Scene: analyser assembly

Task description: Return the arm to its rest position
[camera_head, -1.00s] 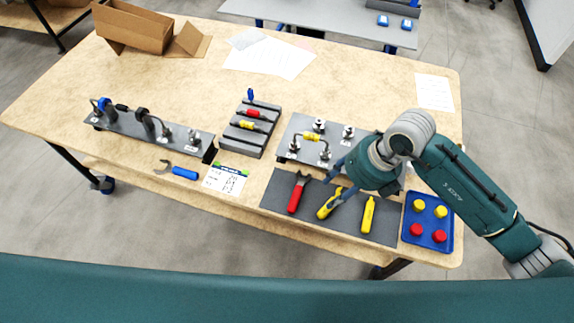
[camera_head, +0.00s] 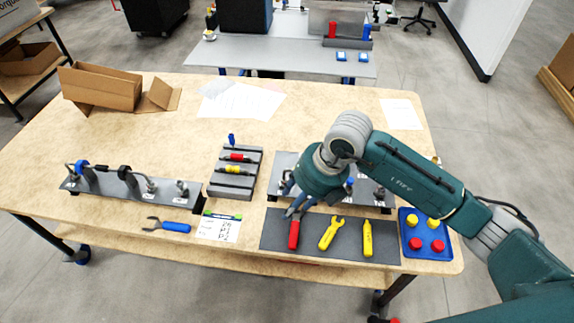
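My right arm comes in from the right edge. Its gripper (camera_head: 297,207) points down above the top of the red-handled tool (camera_head: 294,234), on the front of the grey mat (camera_head: 272,238). The fingers cover this tool's upper end; whether they touch it, or how far apart they are, is unclear. My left arm and gripper are not in view. A grey fixture plate (camera_head: 283,162) lies behind the mat, mostly hidden by my wrist and forearm.
A yellow wrench (camera_head: 331,233) and a yellow tool (camera_head: 367,239) lie on the mat. A blue tray (camera_head: 408,250) with red and yellow caps is right. A grey rack (camera_head: 217,171) and a long fixture (camera_head: 105,185) are left. A cardboard box (camera_head: 100,88) stands at the back left.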

